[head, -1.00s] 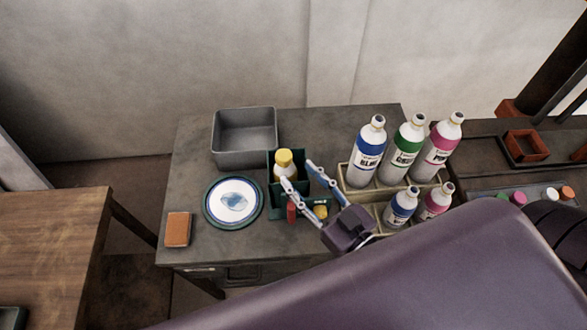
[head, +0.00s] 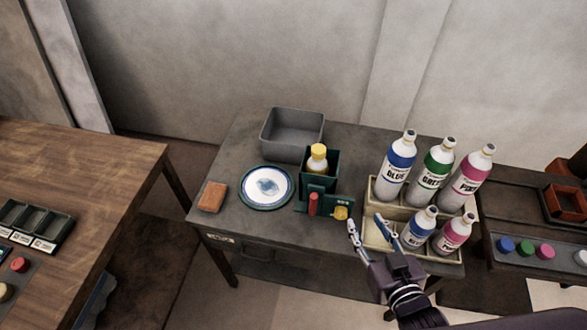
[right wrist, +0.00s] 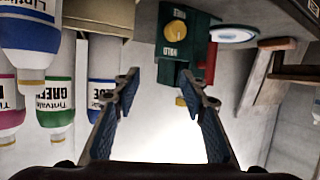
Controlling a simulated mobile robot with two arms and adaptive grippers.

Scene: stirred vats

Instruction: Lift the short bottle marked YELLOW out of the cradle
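The short bottle with a yellow cap (head: 317,160) stands upright in the dark green cradle (head: 331,206) on the grey table. Its label is hidden by the cradle. The cradle has a red handle (head: 313,204) and a yellow knob (head: 341,213) on its front. My right gripper (head: 366,224) is open and empty, to the right of the cradle and before the bottle crate. In the right wrist view the picture is upside down; the open fingers (right wrist: 160,78) point toward the cradle (right wrist: 166,50), with nothing between them. My left gripper is not in view.
A crate (head: 440,255) of several tall and short bottles stands right of the cradle. A grey bin (head: 267,140) is behind, a plate with a green rim (head: 245,196) and an orange-brown block (head: 211,196) to the left. A wooden table (head: 110,165) is further left.

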